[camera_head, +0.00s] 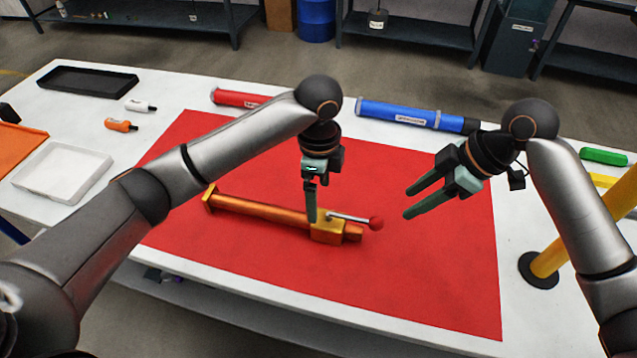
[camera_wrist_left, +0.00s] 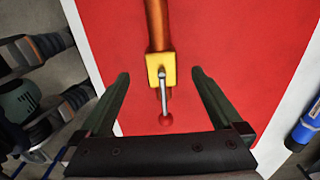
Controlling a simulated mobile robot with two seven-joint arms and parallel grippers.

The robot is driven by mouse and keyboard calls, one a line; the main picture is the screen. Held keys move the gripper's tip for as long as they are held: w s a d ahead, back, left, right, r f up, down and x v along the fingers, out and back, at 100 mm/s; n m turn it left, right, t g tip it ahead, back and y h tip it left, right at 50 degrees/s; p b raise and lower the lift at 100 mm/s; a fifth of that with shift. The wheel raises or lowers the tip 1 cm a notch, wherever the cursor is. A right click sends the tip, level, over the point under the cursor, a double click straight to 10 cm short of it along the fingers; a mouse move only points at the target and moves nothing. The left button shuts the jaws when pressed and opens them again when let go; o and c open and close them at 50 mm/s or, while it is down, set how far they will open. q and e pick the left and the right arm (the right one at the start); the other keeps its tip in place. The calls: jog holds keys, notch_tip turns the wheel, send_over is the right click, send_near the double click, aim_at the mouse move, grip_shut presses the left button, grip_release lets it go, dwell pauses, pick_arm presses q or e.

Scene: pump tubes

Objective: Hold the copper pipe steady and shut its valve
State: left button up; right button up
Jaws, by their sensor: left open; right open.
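The copper pipe (camera_head: 262,213) lies on the red mat (camera_head: 440,280), with a brass flange at its left end. Its brass valve block (camera_head: 325,232) sits near the right end and carries a silver lever with a red ball knob (camera_head: 376,223). The lever points right, roughly along the pipe. My left gripper (camera_head: 311,218) is over the pipe beside the valve block. In the left wrist view the left gripper (camera_wrist_left: 160,82) is open, its fingers either side of the valve block (camera_wrist_left: 161,68), apart from it. My right gripper (camera_head: 408,202) is open and empty, right of the knob.
A red tube (camera_head: 238,98) and a blue tube (camera_head: 398,112) lie along the far table edge. A white tray (camera_head: 62,170) and black tray (camera_head: 88,80) are at left. A yellow post (camera_head: 585,237) stands at right. The mat's front is clear.

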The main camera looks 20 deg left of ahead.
aim_at(319, 217)
pick_arm(q)
notch_tip(319, 217, down, 11)
jog(key=shift+r, duration=0.1)
dwell(0.3)
grip_shut()
dwell(0.8)
